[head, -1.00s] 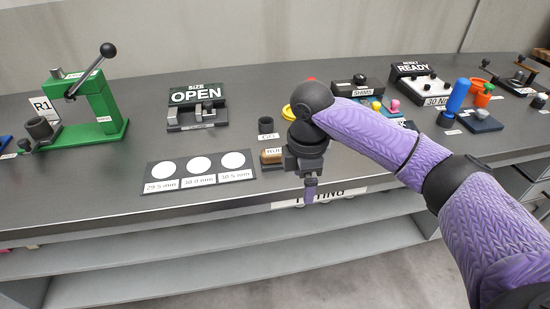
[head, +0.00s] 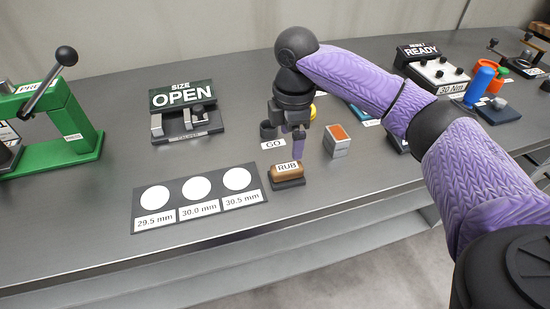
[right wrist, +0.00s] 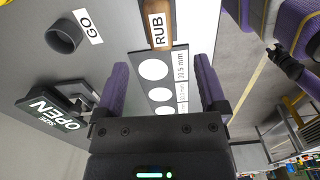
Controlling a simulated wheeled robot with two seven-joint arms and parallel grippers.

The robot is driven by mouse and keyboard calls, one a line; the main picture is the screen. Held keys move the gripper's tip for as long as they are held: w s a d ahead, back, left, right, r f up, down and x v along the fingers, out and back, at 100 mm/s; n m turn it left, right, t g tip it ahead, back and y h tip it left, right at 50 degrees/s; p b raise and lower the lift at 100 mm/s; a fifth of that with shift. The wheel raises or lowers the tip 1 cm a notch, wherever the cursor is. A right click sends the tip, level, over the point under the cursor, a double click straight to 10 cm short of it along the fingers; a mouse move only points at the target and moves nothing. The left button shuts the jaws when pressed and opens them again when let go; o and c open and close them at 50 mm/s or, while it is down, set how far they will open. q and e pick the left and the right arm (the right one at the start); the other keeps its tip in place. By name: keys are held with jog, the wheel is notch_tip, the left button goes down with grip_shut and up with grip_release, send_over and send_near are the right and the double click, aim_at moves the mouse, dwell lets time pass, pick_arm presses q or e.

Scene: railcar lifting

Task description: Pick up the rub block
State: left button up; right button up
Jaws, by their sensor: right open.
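The rub block (head: 287,170) is a brown block with a white RUB label, on a dark base near the table's front edge. My right gripper (head: 298,154) hangs fingers down just behind and above it in the head view, apart from it as far as I can tell. In the right wrist view the purple fingers (right wrist: 160,68) are open and spread with nothing held. The rub block (right wrist: 156,9) shows there at the top edge, beyond the fingertips and partly cut off. My left gripper is not in view.
A black card with white circles (head: 198,212) lies left of the rub block. A dark GO ring (head: 268,130) stands behind it. A grey block with an orange top (head: 337,146) stands to its right. The OPEN size stand (head: 183,96) and green press (head: 88,124) are farther left.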

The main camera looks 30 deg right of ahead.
aim_at(287, 167)
jog(key=f+b, duration=0.2)
jog(key=f, duration=0.2)
jog(key=f+b, duration=0.2)
jog(key=f, duration=0.3)
jog(key=shift+w+a+f, duration=0.1)
jog(key=shift+a+f, duration=0.1)
jog(key=shift+f, duration=0.25)
jog(key=shift+r, duration=0.15)
jog(key=shift+c, duration=0.3)
grip_shut()
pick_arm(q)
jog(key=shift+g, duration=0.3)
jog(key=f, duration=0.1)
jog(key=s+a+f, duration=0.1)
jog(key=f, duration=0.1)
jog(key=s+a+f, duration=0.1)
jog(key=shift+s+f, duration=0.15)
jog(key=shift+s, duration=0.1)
